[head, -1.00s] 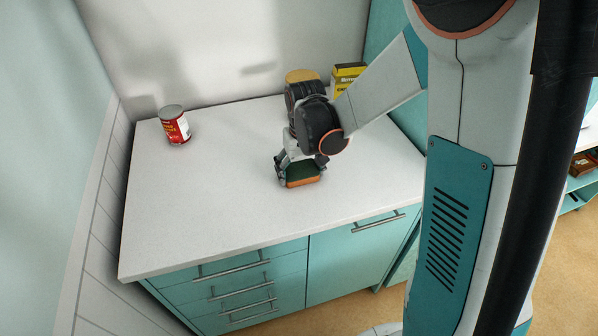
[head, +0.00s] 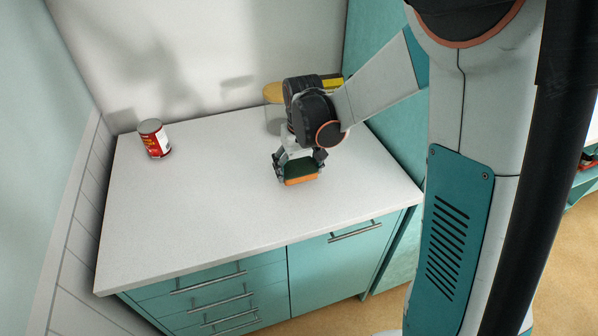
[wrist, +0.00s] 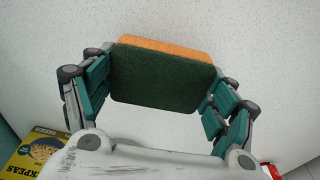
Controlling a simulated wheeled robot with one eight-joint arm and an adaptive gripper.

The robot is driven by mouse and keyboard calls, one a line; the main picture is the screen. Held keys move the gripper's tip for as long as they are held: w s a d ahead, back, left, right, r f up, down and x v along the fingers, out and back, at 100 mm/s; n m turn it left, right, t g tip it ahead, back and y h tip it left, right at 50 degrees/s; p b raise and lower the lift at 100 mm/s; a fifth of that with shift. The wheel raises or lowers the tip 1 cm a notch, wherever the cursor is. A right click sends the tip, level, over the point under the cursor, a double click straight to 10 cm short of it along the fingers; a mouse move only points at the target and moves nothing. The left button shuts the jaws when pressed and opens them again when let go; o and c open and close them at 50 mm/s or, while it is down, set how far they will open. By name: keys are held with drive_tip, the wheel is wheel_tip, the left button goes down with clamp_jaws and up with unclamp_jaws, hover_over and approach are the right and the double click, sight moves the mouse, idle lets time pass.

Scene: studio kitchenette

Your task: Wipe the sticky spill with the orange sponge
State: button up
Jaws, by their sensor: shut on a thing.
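The orange sponge (head: 302,180) has a dark green scouring side, which faces up toward my wrist. In the wrist view the sponge (wrist: 160,78) sits between the two fingers. No sticky spill shows on the visible white countertop (head: 200,210); part of the surface is hidden behind my arm and gripper.
A red can (head: 154,139) stands at the back left of the counter. A jar with a tan lid (head: 274,93) and a yellow box (head: 333,82) stand at the back, partly behind my arm. The counter's left and front are clear. Teal drawers (head: 215,295) are below.

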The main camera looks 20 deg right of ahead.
drive_tip(key=shift+w+d+r+p, duration=0.15)
drive_tip(key=shift+r+p, duration=0.35)
drive_tip(key=shift+r, duration=0.4)
drive_tip(key=shift+r+p, duration=0.95)
drive_tip(key=shift+r, duration=0.6)
